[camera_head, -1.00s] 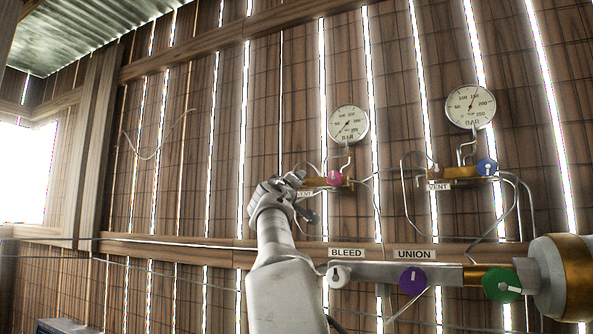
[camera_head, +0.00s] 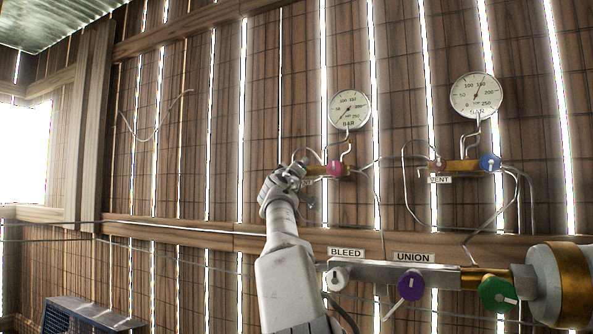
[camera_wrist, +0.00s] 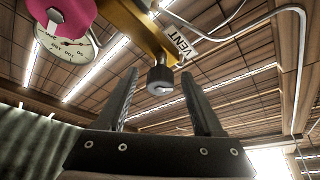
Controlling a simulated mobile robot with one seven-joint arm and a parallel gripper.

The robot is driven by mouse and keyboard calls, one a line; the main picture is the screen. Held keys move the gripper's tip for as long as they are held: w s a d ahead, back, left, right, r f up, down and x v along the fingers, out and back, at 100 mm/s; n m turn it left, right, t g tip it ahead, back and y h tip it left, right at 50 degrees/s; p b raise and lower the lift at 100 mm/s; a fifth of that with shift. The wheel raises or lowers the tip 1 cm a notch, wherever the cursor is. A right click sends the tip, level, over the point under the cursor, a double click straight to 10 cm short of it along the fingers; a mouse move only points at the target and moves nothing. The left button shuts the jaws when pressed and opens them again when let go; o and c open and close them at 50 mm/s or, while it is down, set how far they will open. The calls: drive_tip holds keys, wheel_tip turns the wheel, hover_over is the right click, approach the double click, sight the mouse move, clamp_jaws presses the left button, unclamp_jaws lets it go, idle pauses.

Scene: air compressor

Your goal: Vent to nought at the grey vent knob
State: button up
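The grey vent knob (camera_wrist: 160,79) hangs under the brass block (camera_wrist: 137,24), beside a VENT label (camera_wrist: 181,43) in the wrist view. My gripper (camera_wrist: 159,74) is open, with one finger on each side of the knob in the picture. I see no finger touching it, and the depth between them is unclear. In the head view my gripper (camera_head: 288,176) is at the left end of the left brass block (camera_head: 318,170) and hides the knob. The left gauge (camera_head: 349,110) is above the block; its needle is too small to read surely.
A pink knob (camera_head: 335,168) is just right of my gripper. A second block with a blue knob (camera_head: 489,162), a VENT label (camera_head: 440,180) and a gauge (camera_head: 476,96) is further right. Below are a white bleed knob (camera_head: 338,278), a purple knob (camera_head: 411,285) and a green knob (camera_head: 497,293). Thin pipes run around.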

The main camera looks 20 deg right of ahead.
clamp_jaws()
drive_tip(key=shift+r+n+p, duration=0.2)
drive_tip(key=shift+n+p, duration=0.45)
drive_tip(key=shift+n, duration=0.05)
drive_tip(key=shift+f+n+y, duration=0.15)
drive_tip(key=shift+n+y, duration=0.15)
drive_tip(key=shift+y, duration=0.1)
unclamp_jaws()
drive_tip(key=shift+f, duration=0.1)
